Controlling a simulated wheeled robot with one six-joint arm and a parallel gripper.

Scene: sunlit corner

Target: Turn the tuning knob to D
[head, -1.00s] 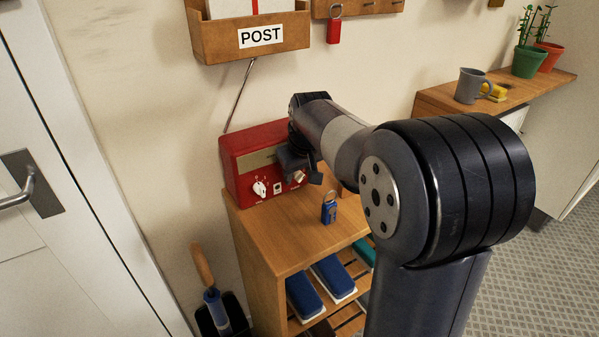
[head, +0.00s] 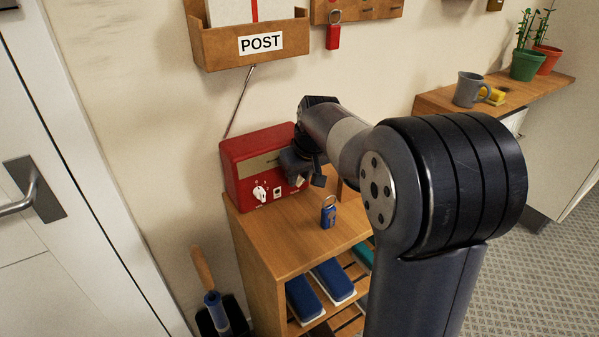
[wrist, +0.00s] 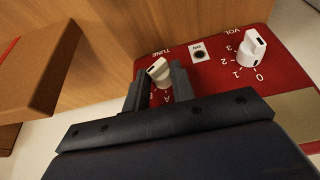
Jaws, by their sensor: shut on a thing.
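The red radio (head: 234,167) stands on the wooden cabinet top against the wall. In the wrist view its front (wrist: 222,75) appears upside down, with a white tuning knob (wrist: 158,71) by the word TUNE. My gripper (wrist: 157,77) has one finger on each side of that knob and is shut on it. In the head view my gripper (head: 302,178) is at the right of the radio front and covers most of the knob. Some letters by the knob show, but the fingers hide others; I cannot tell which letter it points at.
The white volume knob (wrist: 251,47) and the ON button (wrist: 198,55) are beside the tuning knob. A blue key tag (head: 328,214) stands on the cabinet top (head: 275,240) in front. A brown wooden piece (wrist: 50,65) is close by my gripper. The POST box (head: 225,52) hangs above.

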